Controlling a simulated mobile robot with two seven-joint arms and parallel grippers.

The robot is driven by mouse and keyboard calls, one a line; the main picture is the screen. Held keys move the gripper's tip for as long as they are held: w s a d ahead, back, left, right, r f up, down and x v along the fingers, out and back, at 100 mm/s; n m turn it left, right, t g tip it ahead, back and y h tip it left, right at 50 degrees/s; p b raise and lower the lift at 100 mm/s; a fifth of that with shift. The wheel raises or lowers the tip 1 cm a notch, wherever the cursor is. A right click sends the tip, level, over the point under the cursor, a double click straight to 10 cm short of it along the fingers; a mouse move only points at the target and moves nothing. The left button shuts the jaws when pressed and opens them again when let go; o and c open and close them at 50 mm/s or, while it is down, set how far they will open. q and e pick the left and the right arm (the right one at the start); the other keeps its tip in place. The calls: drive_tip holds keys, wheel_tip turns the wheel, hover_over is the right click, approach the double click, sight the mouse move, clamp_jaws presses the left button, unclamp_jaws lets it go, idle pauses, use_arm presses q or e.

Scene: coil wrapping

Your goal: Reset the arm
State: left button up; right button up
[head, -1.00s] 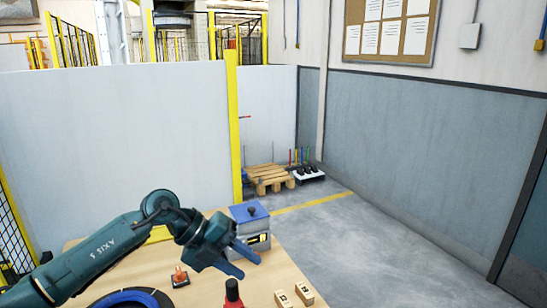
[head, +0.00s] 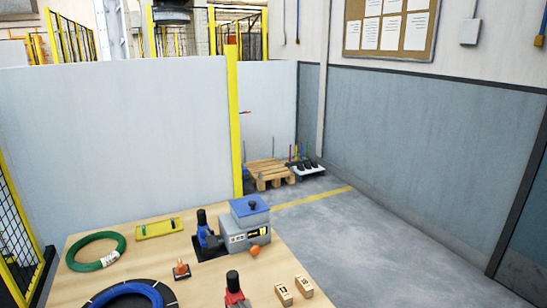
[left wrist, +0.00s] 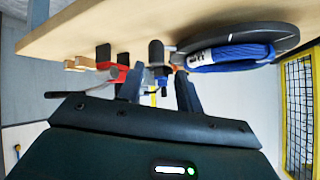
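My left gripper shows in the left wrist view (left wrist: 157,80). Its two dark fingers stand apart with nothing held between them. The table (left wrist: 140,22) appears tilted along the top of that view, beyond the fingers. A blue coil (left wrist: 230,56) with a white band lies on a dark disc there. In the head view the blue coil (head: 128,291) lies on the black disc (head: 168,297) at the bottom left, partly cut off. Neither arm is in the head view. My right gripper is in no view.
On the table stand a green coil (head: 84,261), a yellow tray (head: 158,228), a blue-handled tool (head: 203,225), a grey box with a blue lid (head: 250,222), a red-handled tool (head: 234,288) and two wooden blocks (head: 293,290). A yellow fence (head: 18,245) stands left; floor is free at right.

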use_arm(q)
drive_tip(key=s+f+g+h, duration=0.1)
drive_tip(key=s+f+g, duration=0.2)
drive_tip(key=s, duration=0.4)
drive_tip(key=s+f+g, duration=0.3)
drive_tip(key=s+g, duration=0.1)
drive_tip(key=s, duration=0.4)
drive_tip(key=w+d+f+t+h+b, duration=0.1)
drive_tip(key=w+d+f+t+b, duration=0.1)
drive_tip(key=f, duration=0.3)
drive_tip(key=w+d+f+t+h+b, duration=0.2)
drive_tip(key=w+d+f+t+b, duration=0.1)
drive_tip(key=w+f+t, duration=0.1)
wheel_tip(320, 180, down, 2)
drive_tip(key=shift+w+d+f+t, duration=0.25)
drive_tip(key=shift+d+t, duration=0.05)
drive_tip(key=shift+t, duration=0.4)
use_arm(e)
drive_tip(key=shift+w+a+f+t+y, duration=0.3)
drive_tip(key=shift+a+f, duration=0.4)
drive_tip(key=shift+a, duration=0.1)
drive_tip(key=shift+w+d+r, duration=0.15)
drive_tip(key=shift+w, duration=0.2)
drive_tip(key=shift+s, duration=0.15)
